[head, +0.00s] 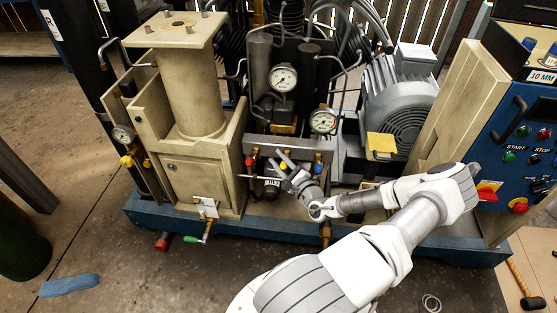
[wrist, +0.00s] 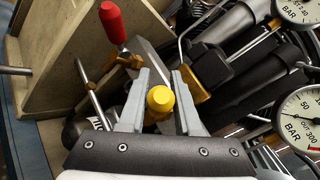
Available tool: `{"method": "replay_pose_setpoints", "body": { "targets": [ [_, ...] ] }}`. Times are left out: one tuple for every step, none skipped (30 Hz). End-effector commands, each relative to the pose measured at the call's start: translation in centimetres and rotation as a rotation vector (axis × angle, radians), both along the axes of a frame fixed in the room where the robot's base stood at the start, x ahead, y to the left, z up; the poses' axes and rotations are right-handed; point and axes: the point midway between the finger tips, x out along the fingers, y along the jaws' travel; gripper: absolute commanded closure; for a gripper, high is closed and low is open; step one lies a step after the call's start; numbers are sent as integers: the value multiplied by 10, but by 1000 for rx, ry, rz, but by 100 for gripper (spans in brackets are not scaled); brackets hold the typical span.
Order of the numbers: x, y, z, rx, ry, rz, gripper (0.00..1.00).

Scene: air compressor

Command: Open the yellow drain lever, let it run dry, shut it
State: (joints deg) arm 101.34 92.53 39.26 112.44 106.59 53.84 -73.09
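The yellow drain lever shows as a round yellow knob (wrist: 160,99) in the wrist view, lying between my two fingers. My gripper (wrist: 160,92) is open around it, with narrow gaps at the sides; I cannot tell whether a finger touches it. In the head view the yellow knob (head: 283,166) is small and partly hidden by my gripper (head: 286,163), which reaches in from the right at the front of the compressor. The lever's stem and valve body are mostly hidden behind the knob and fingers.
A red-tipped lever (wrist: 112,22) stands just left of my fingers. A blue-tipped lever (head: 318,158) is to the right. Two pressure gauges (head: 283,77) (head: 323,121) and pipes crowd the space behind. A beige cabinet (head: 203,180) stands left. The floor in front is mostly clear.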

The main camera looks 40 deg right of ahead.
Motion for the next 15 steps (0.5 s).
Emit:
{"method": "replay_pose_setpoints", "body": {
  "targets": [
    [0, 0, 0, 0, 0, 0, 78],
    [0, 0, 0, 0, 0, 0, 84],
    [0, 0, 0, 0, 0, 0, 91],
    [0, 0, 0, 0, 0, 0, 96],
    [0, 0, 0, 0, 0, 0, 100],
    [0, 0, 0, 0, 0, 0, 100],
    [0, 0, 0, 0, 0, 0, 100],
    [0, 0, 0, 0, 0, 0, 100],
    [0, 0, 0, 0, 0, 0, 100],
    [0, 0, 0, 0, 0, 0, 100],
    [0, 0, 0, 0, 0, 0, 100],
    [0, 0, 0, 0, 0, 0, 100],
    [0, 0, 0, 0, 0, 0, 100],
    [0, 0, 0, 0, 0, 0, 100],
    [0, 0, 0, 0, 0, 0, 100]
  ]
}}
